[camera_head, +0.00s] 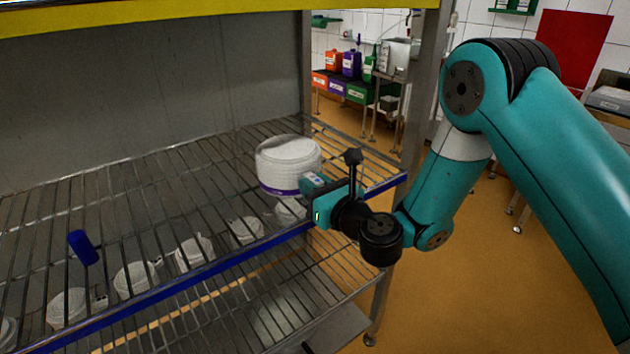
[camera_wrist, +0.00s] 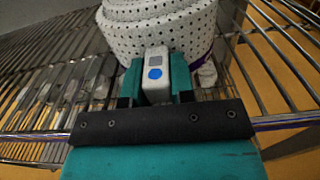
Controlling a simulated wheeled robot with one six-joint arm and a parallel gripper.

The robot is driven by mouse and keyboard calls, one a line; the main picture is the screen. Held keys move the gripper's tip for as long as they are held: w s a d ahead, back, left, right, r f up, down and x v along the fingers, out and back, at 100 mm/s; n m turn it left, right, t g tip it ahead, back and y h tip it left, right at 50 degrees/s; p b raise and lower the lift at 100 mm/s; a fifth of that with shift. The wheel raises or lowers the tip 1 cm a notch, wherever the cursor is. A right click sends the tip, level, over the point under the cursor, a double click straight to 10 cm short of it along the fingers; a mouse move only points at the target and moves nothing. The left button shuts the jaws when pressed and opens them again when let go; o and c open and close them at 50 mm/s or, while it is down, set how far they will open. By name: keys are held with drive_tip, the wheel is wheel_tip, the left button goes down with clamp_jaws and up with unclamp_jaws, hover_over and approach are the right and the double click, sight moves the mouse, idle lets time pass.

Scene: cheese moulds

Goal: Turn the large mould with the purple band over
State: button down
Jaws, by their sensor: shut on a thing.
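The large white mould (camera_head: 287,165) stands on the upper wire shelf near its right front, with its purple band (camera_head: 283,192) low on its side. In the wrist view the perforated mould (camera_wrist: 155,27) fills the top middle. My gripper (camera_wrist: 155,85) is at the mould's near side, its teal fingers shut on a pale block (camera_wrist: 155,72) with a grey square and a blue dot. The block touches or nearly touches the mould wall; whether it is fixed to it I cannot tell. In the head view my gripper (camera_head: 314,190) partly hides the mould's lower right.
Several small white moulds (camera_head: 194,253) stand in a row along the front. A blue object (camera_head: 83,247) is at the left. The upper shelf has a blue front edge (camera_head: 200,275), and a steel post (camera_head: 420,100) stands right of the mould. Bare wire shelf lies left of the mould.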

idle(0.3)
drive_tip(key=c, duration=0.9)
unclamp_jaws()
drive_tip(key=shift+s+f, duration=0.1)
drive_tip(key=shift+s+d+b, duration=0.1)
drive_tip(key=shift+d+b, duration=0.05)
drive_tip(key=shift+b, duration=0.45)
drive_tip(key=b+v, duration=0.2)
drive_tip(key=b, duration=0.1)
drive_tip(key=b+v, duration=0.4)
drive_tip(key=b, duration=0.1)
drive_tip(key=shift+s+d, duration=0.15)
drive_tip(key=shift+s, duration=0.05)
